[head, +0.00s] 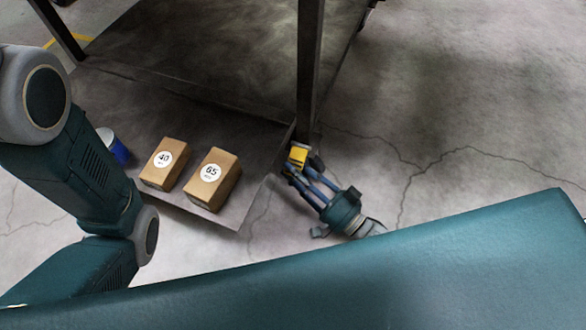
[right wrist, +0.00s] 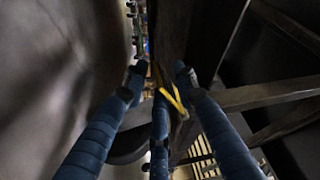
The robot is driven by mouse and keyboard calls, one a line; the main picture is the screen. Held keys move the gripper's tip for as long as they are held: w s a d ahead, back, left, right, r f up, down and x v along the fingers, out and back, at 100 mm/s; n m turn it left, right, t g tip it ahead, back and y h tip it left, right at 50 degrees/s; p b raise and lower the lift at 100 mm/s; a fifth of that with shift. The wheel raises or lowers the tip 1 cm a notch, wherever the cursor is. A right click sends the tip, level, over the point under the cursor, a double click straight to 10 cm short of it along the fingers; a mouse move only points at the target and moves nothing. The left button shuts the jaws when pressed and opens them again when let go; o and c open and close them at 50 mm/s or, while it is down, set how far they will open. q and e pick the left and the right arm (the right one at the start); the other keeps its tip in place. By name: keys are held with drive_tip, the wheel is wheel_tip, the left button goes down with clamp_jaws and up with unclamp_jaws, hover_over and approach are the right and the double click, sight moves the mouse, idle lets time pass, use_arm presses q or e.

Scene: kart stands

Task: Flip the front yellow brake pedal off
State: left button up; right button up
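The yellow brake pedal (head: 298,155) sits at the foot of a dark upright post, near the corner of the kart stand's low shelf. In the right wrist view the yellow pedal (right wrist: 173,97) shows as a thin slanted bar just past the middle finger. My right gripper (head: 304,166) reaches to the pedal from the lower right. Its blue fingers are extended and spread, with the pedal at the tips (right wrist: 160,84); I cannot tell whether they touch it. My left arm shows at the left, but its gripper is out of view.
The dark low shelf (head: 225,216) holds a box marked 40 (head: 157,174), a box marked 65 (head: 206,189) and a blue container (head: 115,149). The dark post (head: 309,75) rises close by the right gripper. Cracked concrete floor (head: 480,90) is clear on the right.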

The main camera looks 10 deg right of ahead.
drive_tip(key=shift+w+a, duration=0.2)
drive_tip(key=shift+w, duration=0.05)
clamp_jaws()
